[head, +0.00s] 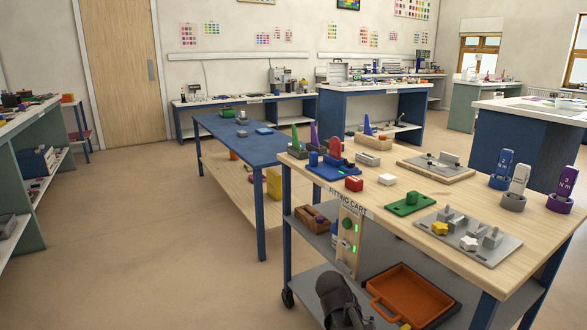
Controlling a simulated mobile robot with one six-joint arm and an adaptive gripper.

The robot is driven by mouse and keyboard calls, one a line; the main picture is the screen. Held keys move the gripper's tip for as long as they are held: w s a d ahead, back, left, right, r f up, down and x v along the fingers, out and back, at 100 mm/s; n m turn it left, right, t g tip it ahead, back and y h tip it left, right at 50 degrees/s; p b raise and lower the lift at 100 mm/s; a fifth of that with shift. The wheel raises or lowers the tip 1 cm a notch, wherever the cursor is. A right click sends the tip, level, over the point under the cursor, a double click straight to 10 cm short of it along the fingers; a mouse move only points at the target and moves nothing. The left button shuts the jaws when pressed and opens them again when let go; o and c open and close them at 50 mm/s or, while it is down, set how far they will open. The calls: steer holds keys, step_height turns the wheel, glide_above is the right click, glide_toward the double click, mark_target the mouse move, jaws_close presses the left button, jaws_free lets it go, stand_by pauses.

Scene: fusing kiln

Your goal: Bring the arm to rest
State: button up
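The dark end of my arm, with my gripper (342,302), shows at the bottom of the head view. It is in front of the lower part of the fitting cart (385,228), to the left of an orange tray. I cannot make out its fingertips, so whether it is open or shut does not show. I see nothing held in it.
The cart top carries a blue fixture (330,168), a green block (410,203), a grey plate (468,237) with knobs, and several torque tools (516,187). The orange tray (410,295) sits on the lower shelf. A blue table (240,140) stands behind; open floor (150,240) lies left.

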steer(key=s+n+g+y+p, duration=0.1)
steer(key=s+n+y, duration=0.3)
steer(key=s+y, duration=0.25)
step_height(320, 180, up, 37)
steer(key=a+p, duration=0.1)
steer(key=p, duration=3.7)
steer(key=shift+r+h, duration=0.15)
steer(key=shift+h, duration=0.3)
steer(key=shift+w, duration=0.1)
